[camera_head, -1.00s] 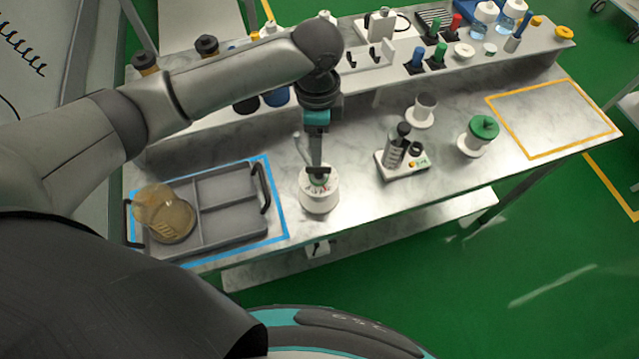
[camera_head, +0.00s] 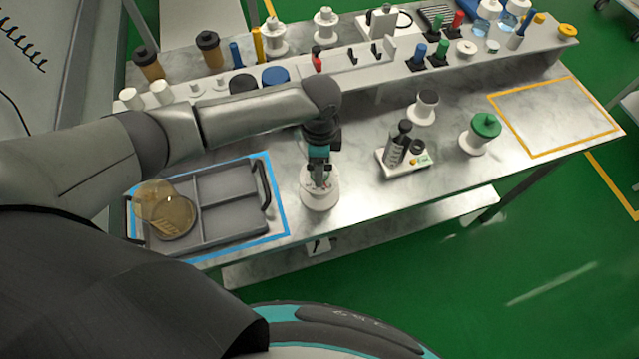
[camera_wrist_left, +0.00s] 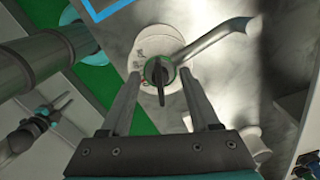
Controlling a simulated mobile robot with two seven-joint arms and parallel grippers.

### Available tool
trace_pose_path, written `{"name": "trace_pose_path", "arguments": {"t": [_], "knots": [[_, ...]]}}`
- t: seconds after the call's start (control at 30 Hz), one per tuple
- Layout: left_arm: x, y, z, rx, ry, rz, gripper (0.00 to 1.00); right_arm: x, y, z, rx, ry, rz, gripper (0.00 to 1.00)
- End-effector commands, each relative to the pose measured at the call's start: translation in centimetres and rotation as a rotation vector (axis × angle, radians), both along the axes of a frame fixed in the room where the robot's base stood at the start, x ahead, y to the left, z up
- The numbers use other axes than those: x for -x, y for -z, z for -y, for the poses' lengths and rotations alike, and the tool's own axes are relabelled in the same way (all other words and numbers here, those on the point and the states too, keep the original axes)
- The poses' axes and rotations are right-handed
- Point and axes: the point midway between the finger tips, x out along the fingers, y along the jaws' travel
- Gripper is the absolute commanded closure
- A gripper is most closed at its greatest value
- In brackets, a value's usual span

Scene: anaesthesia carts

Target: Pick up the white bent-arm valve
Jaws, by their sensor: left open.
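The white bent-arm valve (camera_head: 319,197) stands on the marble-look bench, right of the grey tray. In the left wrist view the valve (camera_wrist_left: 139,48) shows a round white body, a dark and green knob in its middle, and a grey bent arm reaching to the upper right. My left gripper (camera_head: 319,180) points down over the valve. In the wrist view its two fingers (camera_wrist_left: 160,82) are apart, with the knob between them in the picture. I cannot tell whether they touch the valve. In the head view the gripper hides part of the valve's top.
A grey divided tray (camera_head: 237,233) with amber round items sits inside a blue outline to the left. A white block with a dark-topped cylinder (camera_head: 402,160) and a green-topped white part (camera_head: 480,134) stand to the right. The yellow-outlined area (camera_head: 555,115) is empty. A raised shelf with bottles runs behind.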

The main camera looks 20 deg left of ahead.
Motion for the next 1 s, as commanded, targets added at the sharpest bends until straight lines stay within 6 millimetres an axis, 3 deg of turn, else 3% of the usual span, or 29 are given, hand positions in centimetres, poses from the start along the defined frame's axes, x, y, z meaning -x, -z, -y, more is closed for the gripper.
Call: {"name": "trace_pose_path", "arguments": {"t": [0.07,0.6,1.0], "knots": [[0.02,-0.02,0.01,0.000,0.000,0.000,0.40,0.09,0.00,0.00,0.000,0.000,-0.002,0.61],[0.05,-0.01,-0.03,-0.001,-0.001,-0.001,1.00,0.16,0.01,-0.02,0.000,0.000,-0.004,0.61],[0.05,0.00,-0.07,-0.002,-0.001,-0.001,1.00,0.15,0.01,-0.03,0.000,0.000,-0.003,0.61]]}}
